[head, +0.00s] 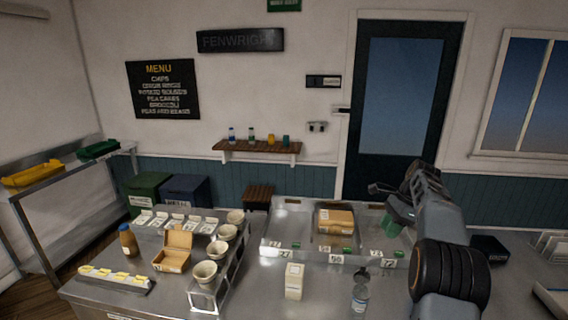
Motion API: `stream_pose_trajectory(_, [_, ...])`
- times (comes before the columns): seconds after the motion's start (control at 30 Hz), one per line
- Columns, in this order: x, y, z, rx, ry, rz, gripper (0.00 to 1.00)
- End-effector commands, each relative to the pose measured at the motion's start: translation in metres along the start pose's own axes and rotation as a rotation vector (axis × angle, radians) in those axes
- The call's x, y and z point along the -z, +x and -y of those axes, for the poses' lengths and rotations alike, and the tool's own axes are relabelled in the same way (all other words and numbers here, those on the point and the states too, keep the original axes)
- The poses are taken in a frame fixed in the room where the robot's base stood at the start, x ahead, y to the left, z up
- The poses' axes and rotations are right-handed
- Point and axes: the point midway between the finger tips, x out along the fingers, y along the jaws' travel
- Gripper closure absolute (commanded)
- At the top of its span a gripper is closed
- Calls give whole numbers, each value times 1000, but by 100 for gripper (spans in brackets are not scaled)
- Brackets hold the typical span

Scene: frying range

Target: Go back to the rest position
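My gripper (384,194) is at the right of the head view, at the end of my raised arm, in front of the dark door and over the right part of a grey divided tray (285,228). Its fingers are small and dark, and I cannot tell whether they are open or shut. A green item (391,224) shows just below the gripper, partly behind my arm. I cannot tell whether the gripper touches it. A brown carton (336,220) sits in the tray's middle compartment. My arm hides part of the tray's right side.
The steel counter (255,299) holds a cream carton (294,282), a clear bottle (360,292), several bowls (204,272) in a rack, an open cardboard box (173,251), a brown bottle (128,240) and a yellow-topped strip (113,279). A black box (490,248) stands right of my arm.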

Motion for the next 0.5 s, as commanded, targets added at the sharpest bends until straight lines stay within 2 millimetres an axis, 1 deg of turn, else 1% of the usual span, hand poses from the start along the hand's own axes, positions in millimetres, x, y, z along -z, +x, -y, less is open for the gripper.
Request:
stream_pose_trajectory(0.07, [14,24,2,-6,-106,-18,68])
stream_pose_trajectory(0.1, [19,35,-1,-9,-175,-34,68])
stream_pose_trajectory(0.13, [21,40,-5,-7,-229,-49,68])
stream_pose_trajectory(0.2, [19,49,-15,-4,-360,-89,68])
stream_pose_trajectory(0.27, [13,55,-26,-5,-478,-128,68])
stream_pose_trajectory(0.37, [-5,64,-52,-10,-690,-201,68])
stream_pose_trajectory(0.47, [-27,73,-87,-22,-919,-283,68])
stream_pose_trajectory(0.5, [-36,77,-103,-27,-1009,-315,68])
